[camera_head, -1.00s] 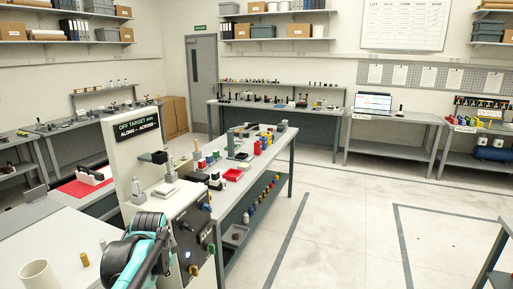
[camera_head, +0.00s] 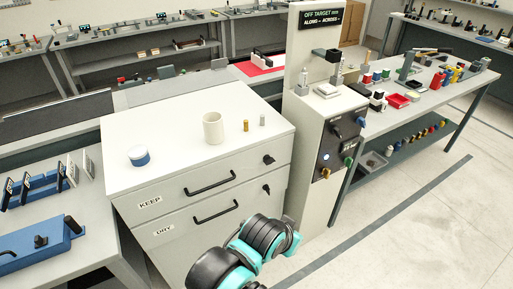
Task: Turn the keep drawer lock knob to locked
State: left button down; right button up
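The keep drawer (camera_head: 172,192) is the upper drawer of a white cabinet, marked by a KEEP label (camera_head: 150,202), and looks shut. Its black lock knob (camera_head: 268,160) is at the right end of the drawer front. The knob is too small to tell its setting for sure. A black and teal arm of mine reaches in from the bottom, in front of the cabinet and below the knob, apart from it in the picture. I cannot tell which arm it is. No fingertips show; the gripper is hidden or out of frame.
The lower drawer has a DRY label (camera_head: 164,230) and its own black knob (camera_head: 266,190). A white cup (camera_head: 213,127), a blue-banded round container (camera_head: 138,155) and two small cylinders stand on top. A test machine (camera_head: 325,140) stands close at right. Floor at far right is clear.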

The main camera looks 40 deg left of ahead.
aim_at(268, 159)
jog(key=u, duration=1.7)
